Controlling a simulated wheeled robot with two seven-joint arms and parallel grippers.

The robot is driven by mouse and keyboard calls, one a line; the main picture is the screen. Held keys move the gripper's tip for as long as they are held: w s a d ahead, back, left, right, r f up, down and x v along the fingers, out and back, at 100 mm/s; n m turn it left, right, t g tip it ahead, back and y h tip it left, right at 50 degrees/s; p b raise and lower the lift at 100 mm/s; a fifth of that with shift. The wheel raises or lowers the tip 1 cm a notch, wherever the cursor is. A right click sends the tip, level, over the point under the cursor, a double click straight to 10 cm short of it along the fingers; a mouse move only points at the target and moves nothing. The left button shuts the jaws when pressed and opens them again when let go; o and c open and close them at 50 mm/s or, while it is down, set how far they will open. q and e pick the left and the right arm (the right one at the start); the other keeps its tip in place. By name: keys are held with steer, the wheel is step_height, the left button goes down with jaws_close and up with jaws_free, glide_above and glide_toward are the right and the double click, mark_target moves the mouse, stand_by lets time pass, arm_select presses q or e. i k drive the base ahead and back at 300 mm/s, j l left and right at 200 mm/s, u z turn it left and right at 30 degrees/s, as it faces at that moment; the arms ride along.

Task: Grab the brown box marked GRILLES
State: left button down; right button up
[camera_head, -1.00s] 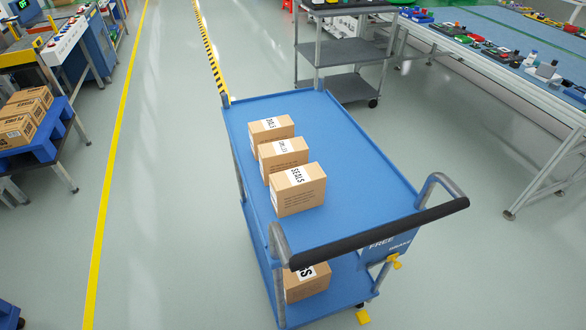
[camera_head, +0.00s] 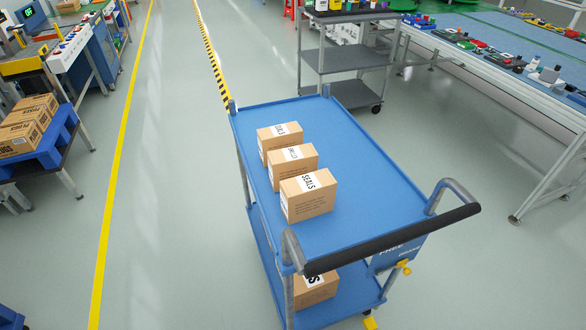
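Three brown boxes with white labels stand in a slanted row on the blue top of a cart (camera_head: 375,160). The front box (camera_head: 309,198) reads SEALS. The middle box (camera_head: 294,169) has a longer word in smaller letters that looks like GRILLES, though it is too small to read surely. The back box (camera_head: 278,141) has a short word, perhaps DIALS. The front box partly covers the middle one, and the middle one partly covers the back one. Neither of my grippers is in view.
The cart has a black handle (camera_head: 395,239) on its near side. Another brown box (camera_head: 316,291) is on its lower shelf. More boxes (camera_head: 20,136) lie on a blue stand at left. A grey shelf cart (camera_head: 345,57) and a long table (camera_head: 500,75) stand behind. Floor left of the cart is clear.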

mark_target(291, 162)
steer(key=i+j+z, duration=0.1)
steer(key=j+z, duration=0.35)
steer(key=j, duration=0.45)
steer(key=j+z, duration=0.45)
steer(key=j, duration=0.5)
steer(key=i+j+z, duration=0.2)
steer(key=j, duration=0.2)
steer(key=i+j+z, duration=0.2)
steer(key=j, duration=0.2)
steer(key=i+j+z, duration=0.1)
steer(key=j+z, duration=0.15)
steer(key=j, duration=0.15)
steer(key=i+j+z, duration=0.2)
steer(key=j, duration=0.25)
steer(key=j+z, duration=0.2)
steer(key=j, duration=0.25)
